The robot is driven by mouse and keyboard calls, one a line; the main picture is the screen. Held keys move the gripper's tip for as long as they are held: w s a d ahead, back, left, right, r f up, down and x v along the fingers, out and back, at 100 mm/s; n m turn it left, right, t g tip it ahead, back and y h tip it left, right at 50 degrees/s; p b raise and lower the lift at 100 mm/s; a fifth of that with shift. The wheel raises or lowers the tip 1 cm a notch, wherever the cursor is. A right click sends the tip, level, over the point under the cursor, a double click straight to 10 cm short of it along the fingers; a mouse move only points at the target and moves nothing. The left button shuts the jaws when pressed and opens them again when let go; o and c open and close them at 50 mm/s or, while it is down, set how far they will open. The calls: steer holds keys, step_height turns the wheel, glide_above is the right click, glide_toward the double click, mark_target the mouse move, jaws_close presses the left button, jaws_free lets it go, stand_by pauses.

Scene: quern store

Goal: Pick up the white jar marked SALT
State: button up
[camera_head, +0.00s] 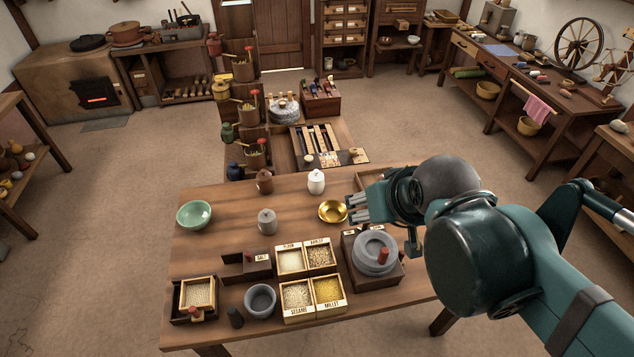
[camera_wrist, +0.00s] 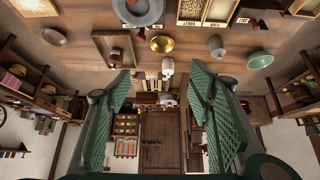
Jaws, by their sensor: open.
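The white lidded jar (camera_head: 316,181) stands upright near the far edge of the wooden table (camera_head: 230,200); no marking is readable on it. It also shows in the wrist view (camera_wrist: 167,68), between the fingers but farther off. My gripper (camera_head: 352,207) is open and empty above the table, to the right of the jar and close to the brass bowl (camera_head: 331,212). In the wrist view my gripper (camera_wrist: 160,72) has its two green fingers wide apart. A dark box (camera_head: 259,264) with a small label, seemingly SALT, sits nearer the front.
A brown jar (camera_head: 264,181) stands left of the white jar, and a grey jar (camera_head: 267,222) in front. A green bowl (camera_head: 194,214) is at the left. Grain boxes (camera_head: 290,260) and a quern (camera_head: 375,252) fill the front. The wood between the jars is clear.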

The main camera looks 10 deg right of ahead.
steer(key=shift+w, duration=0.1)
steer(key=n+g+h, duration=0.2)
steer(key=n+g, duration=0.3)
steer(key=n, duration=1)
glide_above(316, 170)
steer(key=s+d, duration=0.2)
steer(key=s, duration=0.6)
step_height(316, 170, down, 12)
steer(key=w+f+n, duration=0.1)
steer(key=w+f, duration=0.1)
steer(key=f, duration=0.2)
steer(key=w+a+f+n+g, duration=0.1)
steer(key=w+f+n, duration=0.1)
steer(key=w+f, duration=0.1)
steer(key=w+a+f+n+h, duration=0.1)
steer(key=w+f+n, duration=0.1)
steer(key=f, duration=0.4)
steer(key=shift+w+a+g+b, duration=0.15)
steer(key=shift+g+b, duration=0.15)
steer(key=shift+b, duration=0.05)
steer(key=shift+w+f, duration=0.2)
steer(key=shift+f, duration=0.4)
